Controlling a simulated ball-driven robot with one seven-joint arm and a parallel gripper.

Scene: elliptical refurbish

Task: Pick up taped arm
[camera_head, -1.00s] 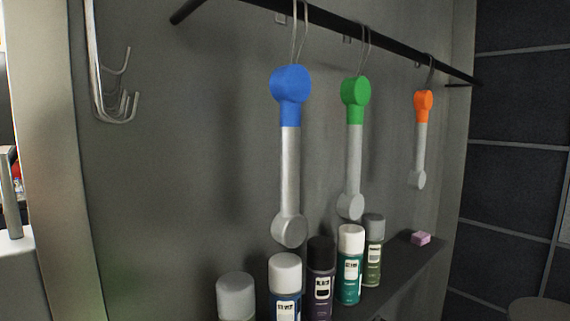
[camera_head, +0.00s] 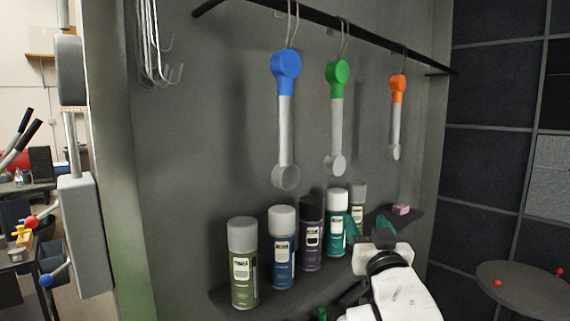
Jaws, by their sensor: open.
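Three light grey arms hang by wire hooks from a black rail in the head view. Each has a coloured upper end: a blue-topped arm (camera_head: 286,125) at left, a green-topped arm (camera_head: 336,120) in the middle and a smaller-looking orange-topped arm (camera_head: 396,120) at right. I cannot tell whether these colours are tape or paint. My gripper (camera_head: 369,226), with dark green fingers on a white wrist, is at lower right, below the hanging arms and apart from them. It is open, appears empty, and partly covers the shelf and cans.
Several spray cans (camera_head: 282,248) stand on a dark shelf (camera_head: 226,298) below the arms. A pink block (camera_head: 401,209) lies at its far end. The black rail (camera_head: 360,37) runs above. A round table (camera_head: 515,290) is at lower right. Empty hooks (camera_head: 160,60) hang at left.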

